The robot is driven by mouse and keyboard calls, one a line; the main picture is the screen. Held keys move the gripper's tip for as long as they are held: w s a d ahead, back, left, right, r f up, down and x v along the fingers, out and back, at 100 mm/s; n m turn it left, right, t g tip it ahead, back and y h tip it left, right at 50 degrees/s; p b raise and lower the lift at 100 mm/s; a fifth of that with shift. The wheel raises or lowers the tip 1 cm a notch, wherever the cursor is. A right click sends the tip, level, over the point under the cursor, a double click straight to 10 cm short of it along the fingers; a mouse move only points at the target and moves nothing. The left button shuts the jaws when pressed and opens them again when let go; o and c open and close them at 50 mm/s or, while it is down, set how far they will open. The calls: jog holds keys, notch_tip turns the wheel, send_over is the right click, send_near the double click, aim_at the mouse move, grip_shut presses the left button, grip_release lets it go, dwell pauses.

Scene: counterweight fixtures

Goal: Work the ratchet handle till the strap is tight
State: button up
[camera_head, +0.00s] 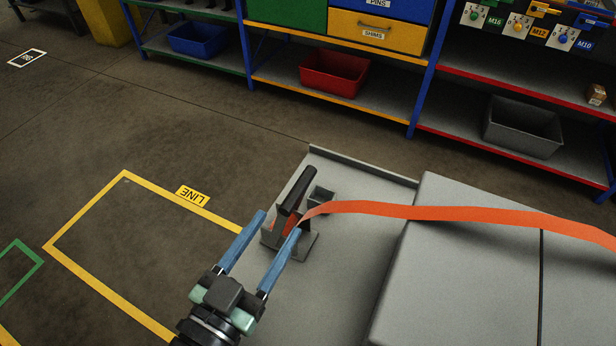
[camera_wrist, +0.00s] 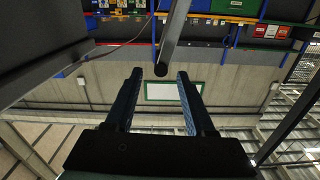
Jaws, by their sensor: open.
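The ratchet handle (camera_head: 296,190) is a black bar that stands up at a tilt from the grey ratchet base (camera_head: 304,243). An orange strap (camera_head: 370,208) leaves the ratchet, bows upward, and runs right across a large grey block (camera_head: 470,260). My gripper (camera_head: 278,224) is open, its two blue fingers pointing at the handle from the near left. In the wrist view, a dark bar that looks like the handle (camera_wrist: 172,35) comes down from the top, its round end between the fingertips or just beyond them. I cannot tell whether they touch. The strap does not show there.
The ratchet stands on a grey platform (camera_head: 345,166) with a raised back edge. Shelves with a red bin (camera_head: 334,74) and a grey bin (camera_head: 523,126) stand behind. Floor at left is clear, with yellow tape marks (camera_head: 85,208).

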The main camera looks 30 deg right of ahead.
aim_at(306, 182)
jog(key=p+x, duration=0.2)
jog(key=x, duration=0.8)
jog(key=shift+w+d, duration=0.3)
grip_shut()
dwell(0.9)
